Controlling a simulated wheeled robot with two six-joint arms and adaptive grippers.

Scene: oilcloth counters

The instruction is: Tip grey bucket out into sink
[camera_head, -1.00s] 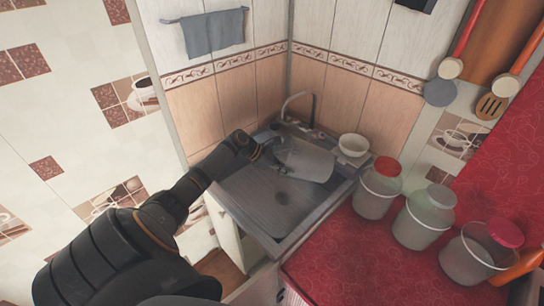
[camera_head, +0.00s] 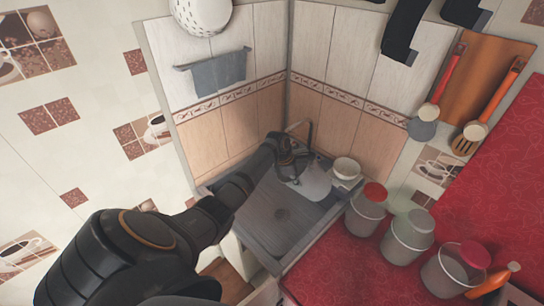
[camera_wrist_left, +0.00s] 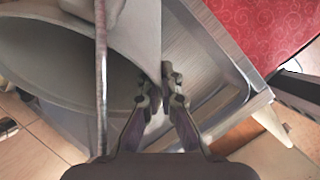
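The grey bucket (camera_head: 314,184) is over the back of the metal sink (camera_head: 270,228) in the head view, tilted and partly hidden by my left gripper (camera_head: 291,164). In the left wrist view the bucket (camera_wrist_left: 45,75) fills the left, its open mouth and dark inside showing, with the handle crossing in front. There my left gripper (camera_wrist_left: 163,92) is shut on the bucket's rim. The sink (camera_wrist_left: 200,45) lies behind and to the right of it. No contents can be made out in the bucket. My right gripper is in neither current view.
A white bowl (camera_head: 346,168) stands at the sink's back right corner. A red-lidded pail (camera_head: 368,210), a grey-lidded pail (camera_head: 408,238) and another red-lidded pail (camera_head: 455,270) stand on the red counter (camera_head: 345,265). The tap (camera_head: 309,133) rises behind the bucket.

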